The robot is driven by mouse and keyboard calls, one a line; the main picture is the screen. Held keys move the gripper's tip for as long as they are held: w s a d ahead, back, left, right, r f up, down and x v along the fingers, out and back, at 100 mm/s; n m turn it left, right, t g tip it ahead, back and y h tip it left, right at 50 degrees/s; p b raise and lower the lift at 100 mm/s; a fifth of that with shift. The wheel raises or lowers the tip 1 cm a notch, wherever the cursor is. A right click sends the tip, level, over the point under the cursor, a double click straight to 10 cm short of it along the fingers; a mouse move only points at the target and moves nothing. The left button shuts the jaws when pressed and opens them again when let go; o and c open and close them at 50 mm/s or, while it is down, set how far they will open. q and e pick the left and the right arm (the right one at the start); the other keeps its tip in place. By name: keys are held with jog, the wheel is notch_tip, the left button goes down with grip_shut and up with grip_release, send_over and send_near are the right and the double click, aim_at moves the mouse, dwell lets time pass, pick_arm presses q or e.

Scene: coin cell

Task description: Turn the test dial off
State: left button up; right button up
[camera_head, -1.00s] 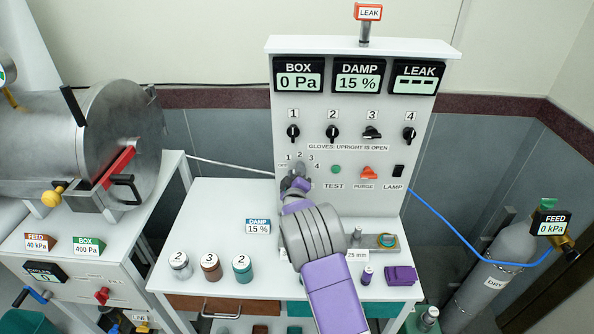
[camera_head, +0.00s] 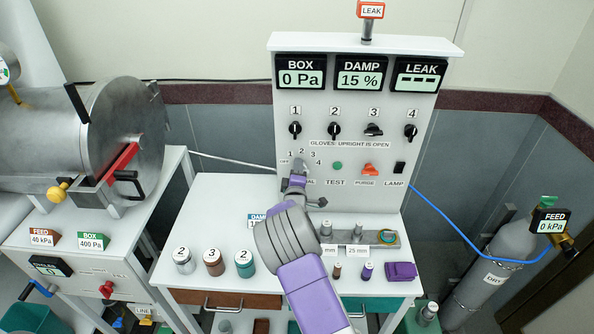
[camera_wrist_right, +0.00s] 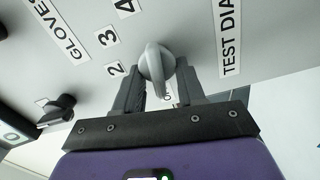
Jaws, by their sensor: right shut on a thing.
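The test dial (camera_head: 302,165) is a grey knob on the white panel, below switches 1 and 2, with marks 1 to 4 arched around it. My right gripper (camera_head: 299,173) reaches it from the front and hides its lower part. In the right wrist view the dial (camera_wrist_right: 157,64) sits between the two dark fingers of my gripper (camera_wrist_right: 158,82), which are shut on it. The dial's ridge lies roughly along the fingers there. Which mark it points at I cannot tell. The label "TEST DIAL" (camera_wrist_right: 231,38) shows beside it. My left gripper is not in view.
A green test button (camera_head: 337,166), an orange purge switch (camera_head: 369,169) and a black lamp switch (camera_head: 399,168) are right of the dial. Several lidded jars stand on the white table (camera_head: 205,210). My right forearm partly covers the damp sign (camera_head: 257,219).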

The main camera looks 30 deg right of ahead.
jog(key=o, duration=1)
jog(key=shift+o, duration=0.2)
jog(key=v, duration=0.7)
jog(key=shift+s, duration=0.3)
jog(key=shift+a, duration=0.1)
